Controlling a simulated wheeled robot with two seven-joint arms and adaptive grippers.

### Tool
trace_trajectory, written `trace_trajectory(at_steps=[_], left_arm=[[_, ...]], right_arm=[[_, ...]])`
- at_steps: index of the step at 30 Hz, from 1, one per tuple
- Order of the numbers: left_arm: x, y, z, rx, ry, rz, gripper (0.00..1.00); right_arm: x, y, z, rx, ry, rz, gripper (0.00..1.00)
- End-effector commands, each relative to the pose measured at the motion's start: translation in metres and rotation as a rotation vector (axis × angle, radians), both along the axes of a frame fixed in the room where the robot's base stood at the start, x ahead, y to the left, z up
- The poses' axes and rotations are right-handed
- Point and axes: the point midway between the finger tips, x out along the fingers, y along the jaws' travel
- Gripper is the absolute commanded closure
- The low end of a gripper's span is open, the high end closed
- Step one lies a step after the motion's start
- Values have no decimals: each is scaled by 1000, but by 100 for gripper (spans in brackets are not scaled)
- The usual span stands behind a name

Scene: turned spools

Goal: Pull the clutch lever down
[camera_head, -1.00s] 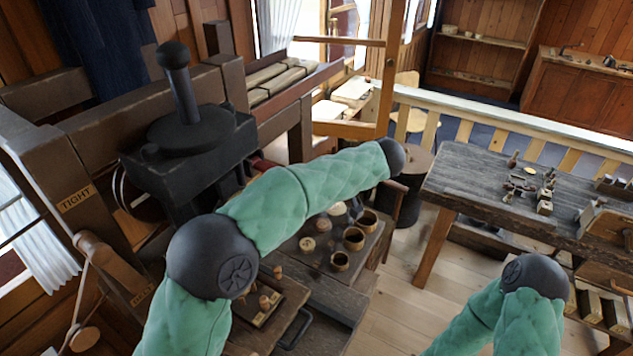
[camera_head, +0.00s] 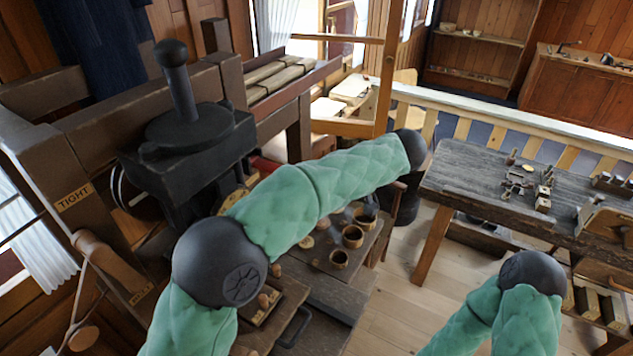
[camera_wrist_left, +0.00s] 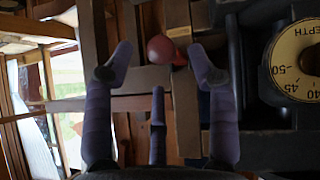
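A dark red ball-shaped knob (camera_wrist_left: 160,49) shows near the upper middle of the left wrist view, with a short stub at its lower right. It looks like the clutch lever's knob, but the rest of the lever cannot be made out. My left gripper (camera_wrist_left: 162,72) has its fingers spread wide and empty, with the knob beyond them, seen between the two upper fingertips. In the head view a small red part (camera_head: 264,165) shows beside the black machine, behind my left arm. My left gripper is hidden there, and my right gripper is out of view.
A black machine head (camera_head: 190,150) with an upright knobbed post stands on the left. A depth dial (camera_wrist_left: 297,62) is right of the gripper in the wrist view. Several wooden cups stand below my left arm. A grey workbench (camera_head: 490,185) is at the right, with open floor between.

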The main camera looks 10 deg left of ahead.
Motion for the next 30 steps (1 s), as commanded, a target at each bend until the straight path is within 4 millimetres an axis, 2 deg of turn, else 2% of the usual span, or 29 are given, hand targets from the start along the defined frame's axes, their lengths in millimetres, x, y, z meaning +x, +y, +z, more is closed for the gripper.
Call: trace_trajectory(at_steps=[6,12,30], left_arm=[[-17,-27,28,-1,-2,-2,42],[-25,-40,41,-1,1,-1,42],[-27,-42,48,1,2,-1,42]], right_arm=[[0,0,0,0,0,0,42],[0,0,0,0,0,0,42],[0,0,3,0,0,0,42]])
